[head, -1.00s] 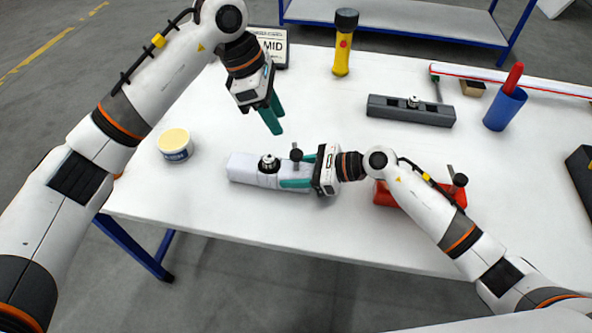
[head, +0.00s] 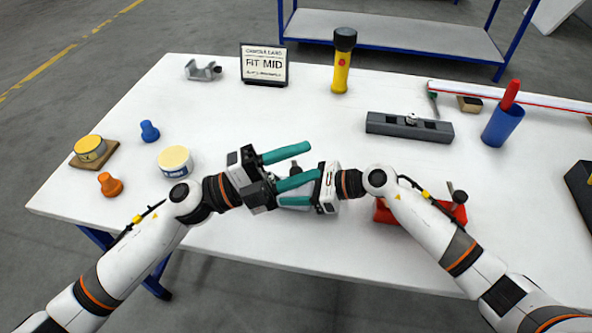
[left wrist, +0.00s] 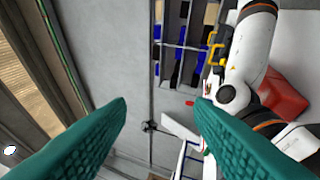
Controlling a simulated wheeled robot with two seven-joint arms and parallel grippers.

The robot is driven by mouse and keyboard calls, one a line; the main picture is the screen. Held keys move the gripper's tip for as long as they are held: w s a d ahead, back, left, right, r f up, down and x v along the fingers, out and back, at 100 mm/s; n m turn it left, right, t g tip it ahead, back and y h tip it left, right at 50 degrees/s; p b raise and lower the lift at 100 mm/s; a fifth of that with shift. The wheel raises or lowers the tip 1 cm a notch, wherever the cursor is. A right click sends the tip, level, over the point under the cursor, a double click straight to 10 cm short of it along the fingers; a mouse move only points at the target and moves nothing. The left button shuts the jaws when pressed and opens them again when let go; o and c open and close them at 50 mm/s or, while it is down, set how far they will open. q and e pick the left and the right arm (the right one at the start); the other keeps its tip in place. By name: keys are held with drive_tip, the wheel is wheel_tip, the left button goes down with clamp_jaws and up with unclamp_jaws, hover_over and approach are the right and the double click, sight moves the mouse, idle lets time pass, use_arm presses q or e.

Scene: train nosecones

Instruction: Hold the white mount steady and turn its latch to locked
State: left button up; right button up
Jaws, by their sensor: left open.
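The white mount (head: 297,208) is almost wholly hidden behind my left gripper in the head view; only a thin pale strip shows along its front edge. Its latch cannot be seen, so its position cannot be told. My right gripper (head: 293,188) reaches in from the right, its fingers around the mount's right end. My left gripper (head: 312,160) is open and empty, its fingers pointing right, in front of or above the mount. In the left wrist view its two teal fingers (left wrist: 160,110) stand wide apart with nothing between them. The mount does not show there.
A white tub (head: 175,162) stands left of my left gripper. A red block (head: 385,213) lies under my right forearm. Behind are a grey rail block (head: 410,127), a yellow flashlight (head: 341,70), a sign (head: 264,65) and a blue cup (head: 503,122).

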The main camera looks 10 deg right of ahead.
use_arm(q)
drive_tip(key=a+f+n+t+y, duration=0.2)
drive_tip(key=a+f+n+t, duration=0.2)
drive_tip(key=n+t, duration=0.55)
drive_tip(key=n+y, duration=0.6)
drive_tip(key=n, duration=0.8)
approach(296, 171)
drive_tip(key=shift+t, duration=0.45)
drive_tip(key=x, duration=0.6)
drive_tip(key=f+x, duration=0.1)
drive_tip(key=x, duration=0.3)
drive_tip(key=shift+d, duration=0.1)
drive_tip(key=shift+s, duration=0.1)
